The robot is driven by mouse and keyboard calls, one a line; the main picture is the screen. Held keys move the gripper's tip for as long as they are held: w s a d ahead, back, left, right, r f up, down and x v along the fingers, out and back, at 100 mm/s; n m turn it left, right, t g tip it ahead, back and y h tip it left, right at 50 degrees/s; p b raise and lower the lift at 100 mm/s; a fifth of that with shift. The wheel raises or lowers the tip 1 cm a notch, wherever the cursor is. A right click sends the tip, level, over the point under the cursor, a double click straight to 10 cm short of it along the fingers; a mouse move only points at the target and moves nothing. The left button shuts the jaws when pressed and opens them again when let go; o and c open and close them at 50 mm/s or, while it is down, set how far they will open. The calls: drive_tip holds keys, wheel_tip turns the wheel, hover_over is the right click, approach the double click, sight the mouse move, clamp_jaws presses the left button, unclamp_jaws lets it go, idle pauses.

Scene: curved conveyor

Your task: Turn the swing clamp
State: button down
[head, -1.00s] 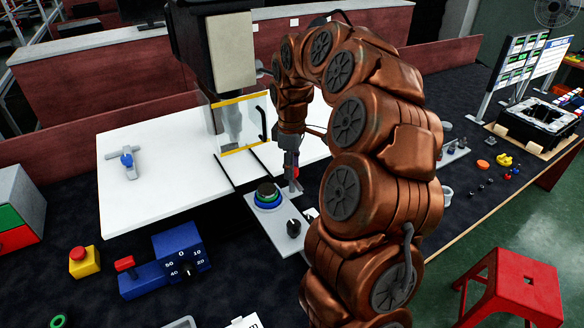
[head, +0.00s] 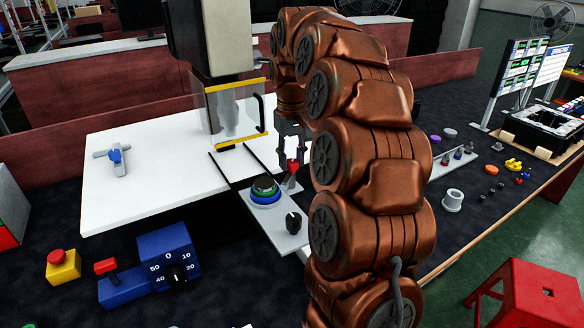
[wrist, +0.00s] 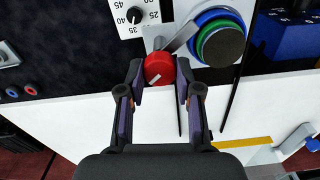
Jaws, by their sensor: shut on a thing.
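The swing clamp is a red knob (head: 293,167) on a post, standing on a grey plate (head: 262,218) beside a stacked green and blue disc (head: 265,190). In the wrist view the red knob (wrist: 159,68) has a white mark on top. A grey bar (wrist: 181,38) runs from it toward the blue and green disc (wrist: 219,42), ending at or near the rim. My gripper (head: 292,158) points down over the knob. In the wrist view my gripper (wrist: 160,72) has one finger on each side of the red knob, shut on it.
A black dial knob (head: 293,222) sits on the same plate. A clear guard with yellow edges (head: 240,146) stands close left of my gripper. A white board (head: 140,195) carries a blue-knobbed clamp (head: 115,155). A blue dial box (head: 165,262) lies front left.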

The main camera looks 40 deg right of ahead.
drive_tip(key=m+b, duration=0.1)
drive_tip(key=m, duration=0.1)
drive_tip(key=m+b, duration=0.1)
drive_tip(key=shift+f+m, duration=0.2)
drive_tip(key=shift+m, duration=0.2)
drive_tip(key=shift+r+m+b, duration=0.15)
drive_tip(key=shift+m+b, duration=0.95)
drive_tip(key=shift+m, duration=0.8)
drive_tip(key=c, duration=0.8)
unclamp_jaws()
drive_tip(key=shift+r, duration=0.1)
